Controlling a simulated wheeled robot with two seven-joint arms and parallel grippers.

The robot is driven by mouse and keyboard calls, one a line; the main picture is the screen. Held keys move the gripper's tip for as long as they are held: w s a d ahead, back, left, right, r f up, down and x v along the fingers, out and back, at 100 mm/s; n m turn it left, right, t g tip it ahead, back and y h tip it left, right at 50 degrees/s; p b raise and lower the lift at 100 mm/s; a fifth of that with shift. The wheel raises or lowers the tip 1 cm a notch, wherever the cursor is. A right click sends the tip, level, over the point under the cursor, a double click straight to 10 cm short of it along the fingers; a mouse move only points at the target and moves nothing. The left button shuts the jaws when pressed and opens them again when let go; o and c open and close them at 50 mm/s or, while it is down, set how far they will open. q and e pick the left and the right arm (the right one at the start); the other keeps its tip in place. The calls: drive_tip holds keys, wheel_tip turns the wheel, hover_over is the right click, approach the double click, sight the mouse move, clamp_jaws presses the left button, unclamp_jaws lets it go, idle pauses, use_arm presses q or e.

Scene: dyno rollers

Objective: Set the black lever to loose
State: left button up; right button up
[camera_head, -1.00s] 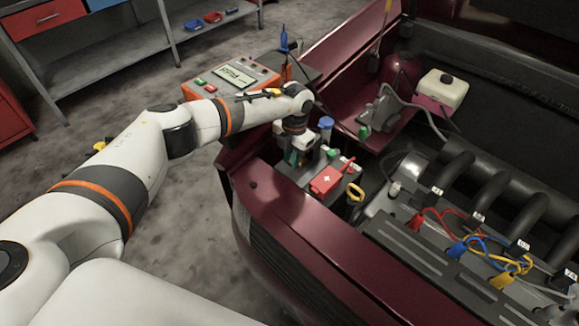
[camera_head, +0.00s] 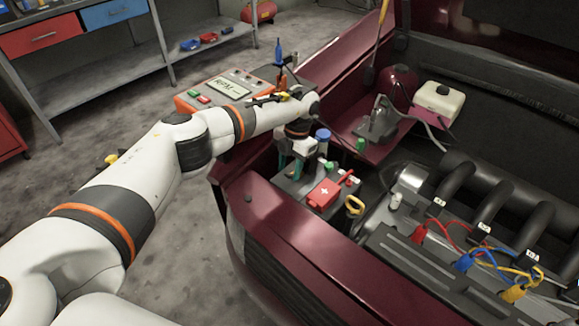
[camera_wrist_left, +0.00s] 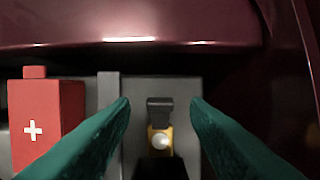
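The black lever (camera_wrist_left: 159,104) shows in the left wrist view on a grey surface, with a yellow piece and a pale round knob just below it. My left gripper (camera_wrist_left: 161,103) has its two teal fingers apart, one on each side of the lever, with visible gaps to it. In the head view my left gripper (camera_head: 291,163) points down over the grey battery-like box at the car's front corner. The lever is hidden there behind the gripper. My right gripper is in neither view.
A red block with a white cross (camera_head: 324,191) stands close beside the gripper; it also shows in the left wrist view (camera_wrist_left: 45,118). The dark red car body (camera_head: 290,220) borders the box. A blue cap (camera_head: 323,135) and a yellow ring handle (camera_head: 354,205) are near.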

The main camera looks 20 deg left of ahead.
use_arm(q)
drive_tip(key=b+v, duration=0.1)
drive_tip(key=v, duration=1)
drive_tip(key=shift+r+b, duration=0.4)
drive_tip(key=shift+r, duration=0.05)
drive_tip(key=shift+w, duration=0.1)
